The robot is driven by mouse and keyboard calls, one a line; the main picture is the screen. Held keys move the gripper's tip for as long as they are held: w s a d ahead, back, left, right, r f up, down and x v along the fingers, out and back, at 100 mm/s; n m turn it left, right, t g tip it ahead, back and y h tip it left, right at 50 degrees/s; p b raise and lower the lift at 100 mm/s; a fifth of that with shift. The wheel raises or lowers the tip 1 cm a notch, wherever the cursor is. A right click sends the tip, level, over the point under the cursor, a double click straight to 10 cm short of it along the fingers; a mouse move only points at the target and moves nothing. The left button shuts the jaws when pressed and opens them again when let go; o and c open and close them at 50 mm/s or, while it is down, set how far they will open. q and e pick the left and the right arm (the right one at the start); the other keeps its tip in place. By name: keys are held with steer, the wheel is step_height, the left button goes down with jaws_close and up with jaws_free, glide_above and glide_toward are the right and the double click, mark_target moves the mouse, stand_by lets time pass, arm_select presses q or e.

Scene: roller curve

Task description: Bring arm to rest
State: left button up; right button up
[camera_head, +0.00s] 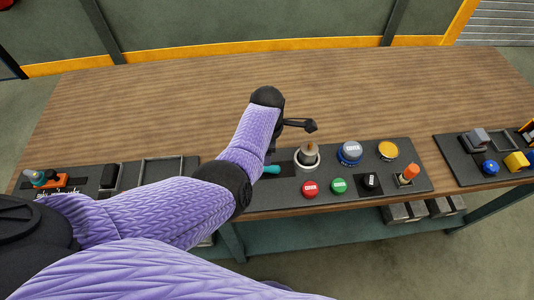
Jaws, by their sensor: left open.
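My left arm (160,212), in a purple sleeve with black joints, reaches from the lower left over the front part of the wooden table (200,110). Its black left gripper (303,124) is open and empty, above the table behind the control panel (420,182). No object is between its fingers. My right gripper is not in view.
Another panel lies at the right, and trays at the left (165,170). The table's back half is clear.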

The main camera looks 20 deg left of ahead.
arm_select(q)
step_height(320, 180, up, 2)
steer(key=shift+r, duration=0.1)
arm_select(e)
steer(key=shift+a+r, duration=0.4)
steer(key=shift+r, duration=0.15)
